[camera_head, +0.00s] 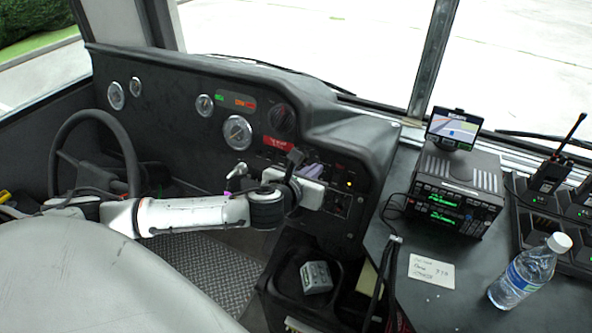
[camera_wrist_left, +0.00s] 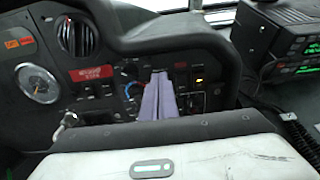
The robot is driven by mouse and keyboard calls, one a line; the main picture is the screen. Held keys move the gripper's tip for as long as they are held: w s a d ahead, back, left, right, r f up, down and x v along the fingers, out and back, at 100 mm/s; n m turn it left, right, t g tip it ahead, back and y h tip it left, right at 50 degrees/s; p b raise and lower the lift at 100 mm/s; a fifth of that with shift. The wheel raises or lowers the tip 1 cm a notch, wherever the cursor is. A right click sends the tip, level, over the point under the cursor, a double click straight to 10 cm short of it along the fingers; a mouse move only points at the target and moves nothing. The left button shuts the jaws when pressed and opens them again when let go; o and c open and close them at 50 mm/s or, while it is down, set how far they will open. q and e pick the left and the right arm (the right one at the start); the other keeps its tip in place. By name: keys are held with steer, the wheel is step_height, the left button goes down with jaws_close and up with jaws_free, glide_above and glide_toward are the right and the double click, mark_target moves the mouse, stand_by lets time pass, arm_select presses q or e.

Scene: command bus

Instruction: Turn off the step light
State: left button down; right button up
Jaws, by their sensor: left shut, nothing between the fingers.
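My left arm reaches in from the left across the dash. Its gripper (camera_head: 308,171) is at the switch panel (camera_head: 341,204) right of the steering column, with purple fingers closed together and empty. In the left wrist view the shut fingers (camera_wrist_left: 160,97) point at the panel and hide part of it. Rocker switches and knobs show around the fingertips. A small amber lamp (camera_wrist_left: 199,80) glows just right of the fingers; it also shows in the head view (camera_head: 349,184). The labels are too small to read, so I cannot tell which switch is the step light. Contact is unclear. My right gripper is out of view.
The steering wheel (camera_head: 95,155) is at the left and a driver's seat (camera_head: 85,285) in front. A radio unit (camera_head: 458,190), a water bottle (camera_head: 530,272) and a paper note (camera_head: 431,270) are on the right counter. A lower bin holds a grey object (camera_head: 316,277).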

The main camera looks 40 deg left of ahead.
arm_select(q)
steer(key=v, duration=0.9)
steer(key=shift+r, duration=0.3)
steer(key=s+d+f+n+g+h, duration=0.2)
steer(key=s+d+f+n, duration=0.1)
steer(key=d+f+n, duration=0.3)
steer(key=s+d+f+n+g+h, duration=0.1)
steer(key=s+d+f+n+h, duration=0.2)
steer(key=f+n, duration=0.4)
steer(key=s+d+f+n+g, duration=0.1)
steer(key=s+d+f+n, duration=0.5)
steer(key=s+f+n, duration=0.6)
steer(key=f+n, duration=0.1)
steer(key=n, duration=0.5)
steer(key=shift+s+d, duration=0.2)
steer(key=shift+s, duration=0.1)
